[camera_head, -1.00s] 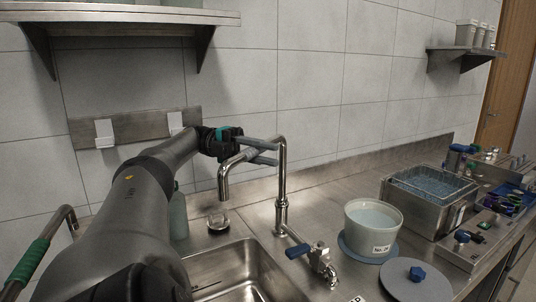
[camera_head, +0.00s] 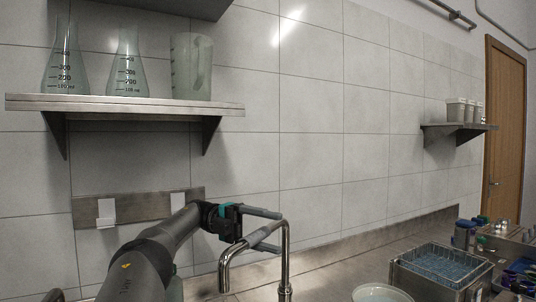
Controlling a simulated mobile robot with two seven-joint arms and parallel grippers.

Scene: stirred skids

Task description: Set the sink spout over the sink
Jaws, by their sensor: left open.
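The sink spout (camera_head: 285,255) is a chrome hooked pipe at the bottom middle of the head view. Its outlet end points down and to the left; its base and the sink lie below the picture's edge. My left gripper (camera_head: 278,230) is at the top bend of the spout, its two fingers pointing right. The fingers are apart, and the spout's upper part shows beside them; whether they touch it I cannot tell. My right gripper is not in view.
A steel shelf (camera_head: 150,104) with glass flasks (camera_head: 127,70) and a beaker (camera_head: 191,68) hangs above my left arm. A pale tub (camera_head: 382,293) and a wire basket in a steel bath (camera_head: 440,266) stand to the right.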

